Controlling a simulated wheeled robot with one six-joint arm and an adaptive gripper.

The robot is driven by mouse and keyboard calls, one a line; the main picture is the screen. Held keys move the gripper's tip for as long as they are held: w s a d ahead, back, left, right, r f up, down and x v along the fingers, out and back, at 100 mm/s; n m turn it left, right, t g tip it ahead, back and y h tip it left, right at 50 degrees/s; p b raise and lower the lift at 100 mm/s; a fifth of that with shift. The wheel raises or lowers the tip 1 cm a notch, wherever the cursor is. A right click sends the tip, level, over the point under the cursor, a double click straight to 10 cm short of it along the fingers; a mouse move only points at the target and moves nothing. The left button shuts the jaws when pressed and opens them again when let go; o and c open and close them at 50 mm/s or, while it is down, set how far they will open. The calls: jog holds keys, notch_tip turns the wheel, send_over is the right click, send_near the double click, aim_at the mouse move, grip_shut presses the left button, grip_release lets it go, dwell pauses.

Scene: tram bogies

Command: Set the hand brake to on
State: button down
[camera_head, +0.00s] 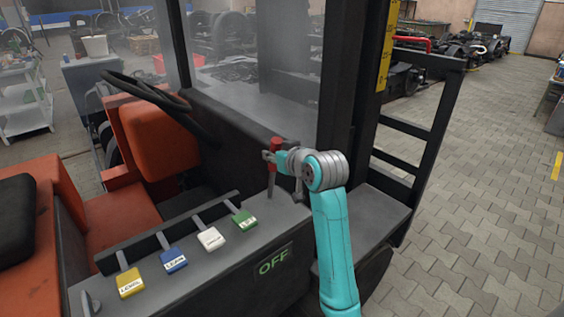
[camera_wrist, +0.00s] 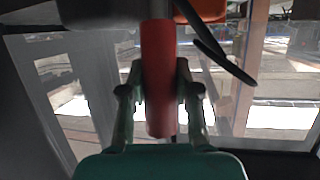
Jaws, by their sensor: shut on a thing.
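The hand brake is a lever with a red grip (camera_head: 275,149) on a dark metal shaft. It stands near upright at the far end of the grey side console (camera_head: 205,262). My gripper (camera_head: 270,156) reaches it from the right and is shut on the red grip. In the wrist view the red grip (camera_wrist: 159,80) stands between the two fingers of my gripper (camera_wrist: 160,85), one on each side. A plate on the console's side reads OFF (camera_head: 273,262) in green letters.
Yellow (camera_head: 130,283), blue (camera_head: 173,261), white (camera_head: 210,239) and green (camera_head: 243,220) labelled levers line the console. A dark cab post (camera_head: 343,80) stands close behind my gripper. Open paved floor (camera_head: 480,190) lies right.

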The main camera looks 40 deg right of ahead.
jog(key=shift+w+r+g, duration=0.15)
jog(key=shift+w+g, duration=0.95)
jog(key=shift+w, duration=0.65)
jog(key=c, duration=0.8)
grip_release()
jog(key=shift+w, duration=0.1)
jog(key=v, duration=1.2)
